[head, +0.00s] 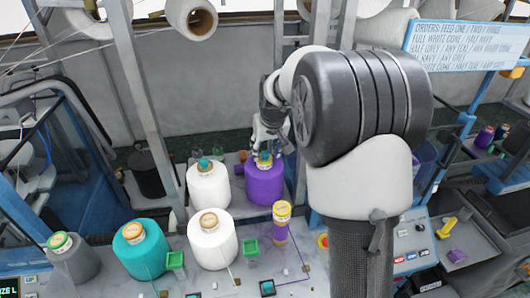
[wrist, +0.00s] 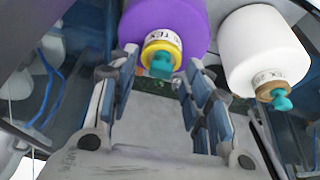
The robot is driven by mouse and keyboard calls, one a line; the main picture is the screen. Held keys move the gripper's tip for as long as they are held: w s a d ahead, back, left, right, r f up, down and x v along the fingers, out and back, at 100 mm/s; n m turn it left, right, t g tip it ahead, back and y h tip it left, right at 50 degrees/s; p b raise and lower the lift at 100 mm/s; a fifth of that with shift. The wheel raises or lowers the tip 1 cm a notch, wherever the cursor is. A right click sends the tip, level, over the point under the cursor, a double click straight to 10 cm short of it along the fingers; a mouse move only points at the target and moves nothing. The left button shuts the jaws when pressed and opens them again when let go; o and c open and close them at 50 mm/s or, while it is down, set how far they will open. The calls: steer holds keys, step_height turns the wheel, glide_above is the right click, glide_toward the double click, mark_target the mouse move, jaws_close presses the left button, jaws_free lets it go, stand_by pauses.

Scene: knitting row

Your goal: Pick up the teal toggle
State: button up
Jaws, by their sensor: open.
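Two teal pieces like toggles show. One teal toggle (wrist: 161,66) sits on the yellow-rimmed top of the purple cone (wrist: 190,20); in the head view it is a small teal spot (head: 264,155) under my gripper. The other teal toggle (wrist: 281,99) stands on the white cone (wrist: 262,50), left of the purple one in the head view (head: 204,163). My gripper (wrist: 160,85) is open and empty. In the wrist view its fingers lie either side of the purple cone's toggle, which appears just beyond the tips. In the head view my gripper (head: 268,136) is above that cone.
Another white cone (head: 212,245), a teal cone (head: 143,255) and a grey cone (head: 75,262) stand in front. A smaller purple cone (head: 281,230) is right of them. Upright metal posts (head: 150,110) rise behind. A blue sign (head: 468,48) hangs at right.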

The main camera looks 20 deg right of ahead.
steer(key=shift+w+f, duration=0.3)
steer(key=shift+f, duration=0.35)
steer(key=shift+s, duration=0.15)
steer(key=shift+c, duration=0.5)
steer(key=c, duration=0.7)
steer(key=shift+o, duration=0.2)
